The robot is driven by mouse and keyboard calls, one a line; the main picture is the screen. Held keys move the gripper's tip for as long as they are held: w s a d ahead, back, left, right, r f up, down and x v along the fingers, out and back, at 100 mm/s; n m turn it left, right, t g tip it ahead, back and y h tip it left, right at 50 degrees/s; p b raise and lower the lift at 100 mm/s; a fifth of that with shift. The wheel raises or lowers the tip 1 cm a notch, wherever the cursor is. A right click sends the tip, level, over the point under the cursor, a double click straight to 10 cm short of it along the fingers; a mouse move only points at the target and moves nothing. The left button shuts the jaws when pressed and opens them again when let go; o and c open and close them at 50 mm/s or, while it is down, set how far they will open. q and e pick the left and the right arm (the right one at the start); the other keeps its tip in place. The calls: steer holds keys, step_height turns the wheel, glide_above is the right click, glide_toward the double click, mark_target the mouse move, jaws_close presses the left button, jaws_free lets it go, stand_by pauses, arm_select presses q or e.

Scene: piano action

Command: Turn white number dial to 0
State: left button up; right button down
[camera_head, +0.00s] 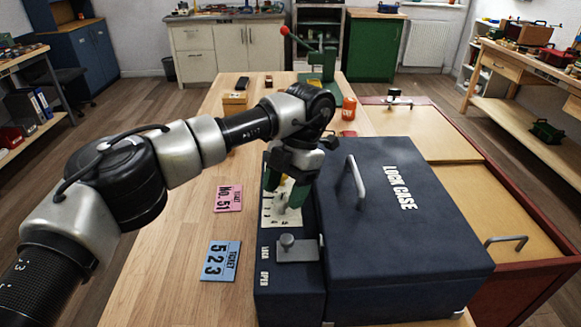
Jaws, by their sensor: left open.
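The dark blue lock case (400,240) stands on the wooden table with its lid shut. A white number panel (270,218) with small marks sits on the strip along its left side. My left gripper (285,190) is over this panel, pointing down, with its green fingers apart. A pale piece shows between and below the fingers; the gripper hides much of it, so I cannot tell whether they touch it or which number it shows. My right gripper is not in view.
A grey latch (297,248) sits near the LOCK and OPEN labels. A pink ticket (228,198) and a blue ticket (220,261) lie left of the case. An orange cup (349,108) and a red-knobbed lever press (316,55) stand farther back.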

arm_select(q)
steer(key=p+v, duration=0.2)
steer(key=v, duration=0.7)
steer(key=shift+r+p, duration=0.35)
steer(key=shift+p, duration=0.05)
steer(key=shift+d+f, duration=0.1)
